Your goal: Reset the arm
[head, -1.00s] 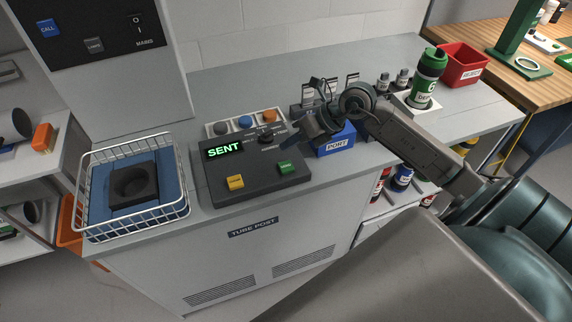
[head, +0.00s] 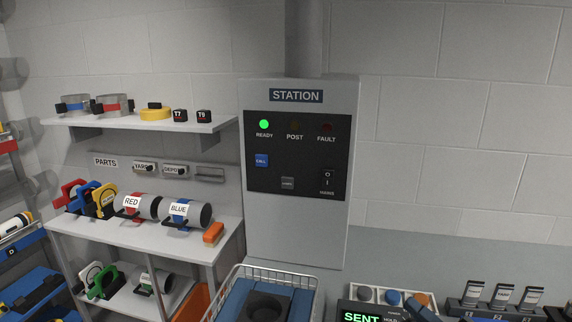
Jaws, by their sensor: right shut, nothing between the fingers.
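Of my right gripper (head: 424,311), only a dark tip seems to show at the bottom edge, by the console. It is small and partly cut off, holds nothing visible, and is shut. The rest of the right arm is out of frame. My left gripper is not in view. The console (head: 352,305) shows a lit green SENT sign, cut off by the bottom edge.
The STATION panel (head: 297,180) is on the wall cabinet, its green READY lamp lit. A white wire basket (head: 235,275) with a blue lining stands below it. Shelves (head: 120,235) with RED and BLUE canisters are at the left. Card holders (head: 500,295) stand at the right.

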